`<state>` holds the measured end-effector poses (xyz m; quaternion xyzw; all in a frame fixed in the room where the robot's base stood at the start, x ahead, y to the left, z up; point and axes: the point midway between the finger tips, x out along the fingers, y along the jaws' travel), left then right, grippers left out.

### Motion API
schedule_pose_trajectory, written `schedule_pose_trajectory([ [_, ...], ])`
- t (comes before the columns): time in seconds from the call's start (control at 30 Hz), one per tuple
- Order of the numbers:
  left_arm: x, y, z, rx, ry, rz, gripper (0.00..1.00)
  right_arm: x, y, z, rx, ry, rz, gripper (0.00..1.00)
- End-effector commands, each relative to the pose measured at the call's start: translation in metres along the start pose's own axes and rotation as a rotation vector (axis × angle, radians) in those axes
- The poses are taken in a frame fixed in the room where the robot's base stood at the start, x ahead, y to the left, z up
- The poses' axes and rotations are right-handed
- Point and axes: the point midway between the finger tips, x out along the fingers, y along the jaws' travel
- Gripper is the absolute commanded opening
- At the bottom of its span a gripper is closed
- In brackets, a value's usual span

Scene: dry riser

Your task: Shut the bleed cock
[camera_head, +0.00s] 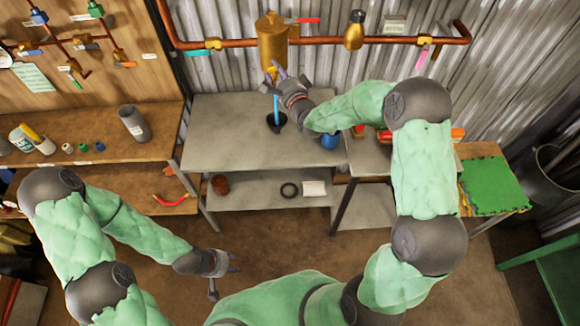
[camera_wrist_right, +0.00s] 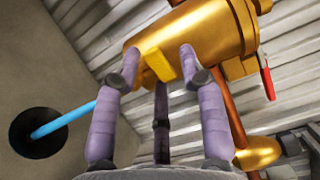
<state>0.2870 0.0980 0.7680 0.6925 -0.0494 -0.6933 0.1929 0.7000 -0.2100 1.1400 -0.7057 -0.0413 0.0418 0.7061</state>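A large brass body (camera_head: 272,42) sits on the copper pipe against the corrugated wall, and it fills the top of the right wrist view (camera_wrist_right: 195,35). A small yellow lever (camera_wrist_right: 158,66), apparently the bleed cock's handle, shows on its underside. My right gripper (camera_head: 275,72) is just below the brass body. In the right wrist view its purple fingers (camera_wrist_right: 159,62) are spread on both sides of the lever, with no clear contact visible. A blue tube (camera_wrist_right: 65,118) runs down into a black cup (camera_wrist_right: 35,132) on the bench. My left gripper (camera_head: 225,275) is low, far from the pipe, with fingers apart.
A grey bench (camera_head: 225,140) stands below the pipe, mostly clear on its left. A red lever (camera_wrist_right: 267,78) sits beside the brass body. A second brass fitting (camera_head: 354,32) is to the right on the pipe. A wooden shelf with small items (camera_head: 80,165) is at left.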

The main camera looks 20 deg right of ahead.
Motion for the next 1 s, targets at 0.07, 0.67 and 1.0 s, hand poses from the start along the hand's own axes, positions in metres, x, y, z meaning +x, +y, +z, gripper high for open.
schedule_pose_trajectory([
  [0.07,0.0,0.0,0.0,0.0,0.0,0.0,0.4,-0.015,-0.001,-0.001,0.001,0.003,0.001,0.41],
  [0.67,-0.001,0.0,0.0,0.0,0.0,0.0,0.4,-0.107,-0.001,0.0,-0.001,0.006,0.0,0.41],
  [1.0,-0.001,0.0,0.0,0.0,0.0,0.0,0.4,-0.112,0.049,0.006,-0.081,-0.007,0.135,0.41],
])
